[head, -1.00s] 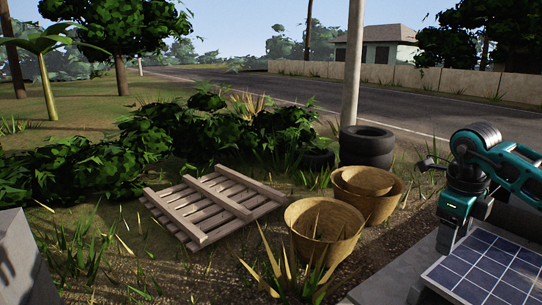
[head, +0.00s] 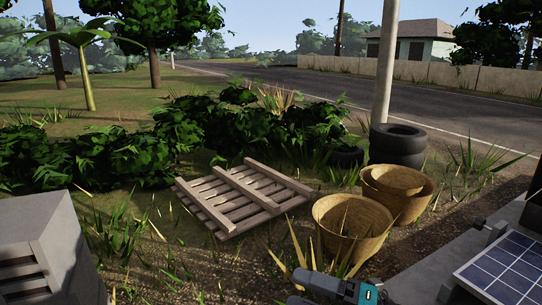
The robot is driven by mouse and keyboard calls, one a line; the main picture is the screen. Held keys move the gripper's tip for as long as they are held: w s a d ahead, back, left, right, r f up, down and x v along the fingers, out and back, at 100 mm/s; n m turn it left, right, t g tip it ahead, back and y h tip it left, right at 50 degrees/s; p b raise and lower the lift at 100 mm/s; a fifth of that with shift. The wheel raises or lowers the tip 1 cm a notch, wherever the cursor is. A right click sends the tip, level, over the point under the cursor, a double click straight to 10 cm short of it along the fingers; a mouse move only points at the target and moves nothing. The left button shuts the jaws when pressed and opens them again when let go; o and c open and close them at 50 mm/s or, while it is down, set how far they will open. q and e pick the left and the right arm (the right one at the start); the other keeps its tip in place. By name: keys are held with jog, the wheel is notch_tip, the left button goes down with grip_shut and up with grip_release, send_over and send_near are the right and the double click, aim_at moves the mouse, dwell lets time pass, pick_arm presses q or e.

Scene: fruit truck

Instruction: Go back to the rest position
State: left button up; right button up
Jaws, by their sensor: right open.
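My right gripper (head: 306,288) shows at the bottom edge of the head view, right of the middle. Its grey parts point left, and a teal link of my arm is behind them. The lower part is cut off by the picture edge. It is open, and I see nothing held in it. It appears in front of the near wicker basket (head: 350,228), apart from it. My left gripper is not in view.
A second basket pair (head: 397,190) and stacked tyres (head: 398,145) stand behind. A wooden pallet (head: 245,197) lies on the grass. A grey box-like block (head: 45,250) is at lower left. A solar panel (head: 505,268) is at lower right.

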jog(key=s+d+f+m+t+h, duration=0.1)
jog(key=d+f+m+t+h, duration=0.4)
jog(key=m, duration=0.6)
jog(key=s+d+f+m+t+h, duration=0.2)
jog(key=d+f+m+t+h, duration=0.15)
jog(key=f+m+h, duration=0.45)
jog(key=s+d+f+m+g+h, duration=0.3)
jog(key=s+f+m+g, duration=0.2)
jog(key=s+f+m, duration=0.4)
jog(key=shift+s+f+m, duration=0.4)
jog(key=shift+s+m, duration=0.1)
jog(key=shift+s, duration=0.25)
